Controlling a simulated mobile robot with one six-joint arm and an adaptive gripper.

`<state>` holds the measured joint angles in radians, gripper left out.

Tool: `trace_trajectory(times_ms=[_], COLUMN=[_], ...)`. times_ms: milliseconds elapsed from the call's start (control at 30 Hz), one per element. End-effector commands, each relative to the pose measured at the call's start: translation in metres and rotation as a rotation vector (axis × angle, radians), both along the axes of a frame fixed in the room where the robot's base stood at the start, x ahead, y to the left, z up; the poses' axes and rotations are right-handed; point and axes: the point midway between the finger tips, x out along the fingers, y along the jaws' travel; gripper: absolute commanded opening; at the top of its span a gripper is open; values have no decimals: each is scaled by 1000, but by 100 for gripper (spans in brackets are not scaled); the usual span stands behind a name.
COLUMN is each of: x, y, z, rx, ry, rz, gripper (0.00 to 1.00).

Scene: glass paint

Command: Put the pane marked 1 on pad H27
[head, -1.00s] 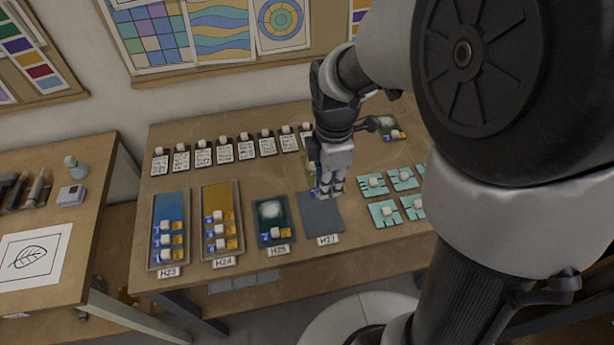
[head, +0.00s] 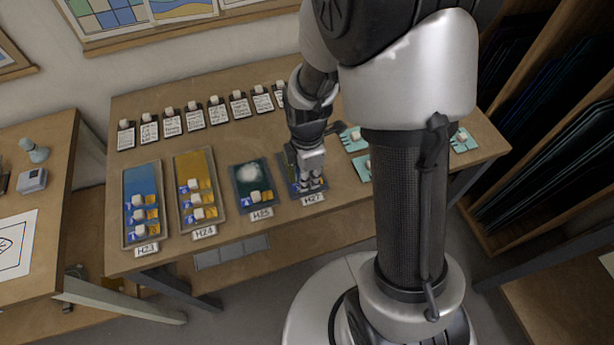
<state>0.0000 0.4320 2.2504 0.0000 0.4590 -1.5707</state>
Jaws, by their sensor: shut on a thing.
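The grey pad H27 (head: 290,178) lies near the front of the table, behind its label (head: 313,199). My gripper (head: 312,184) is directly over this pad, low down, shut on a small pane. My arm and fingers hide most of the pane and pad, but blue and yellow bits show at the fingertips. I cannot read the pane's mark, nor tell whether it touches the pad.
Cards (head: 195,117) line the back. Teal pieces (head: 352,137) lie to the right, partly behind my arm.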

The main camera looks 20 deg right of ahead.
Motion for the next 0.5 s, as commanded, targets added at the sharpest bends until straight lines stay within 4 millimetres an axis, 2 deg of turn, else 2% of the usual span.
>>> trace_trajectory(times_ms=[300, 333, 500], x=[0, 0, 0], y=[0, 0, 0], z=[-3, -2, -1], rx=[0, 0, 0], ry=[-1, -1, -1], rz=[0, 0, 0], gripper=[0, 19, 30])
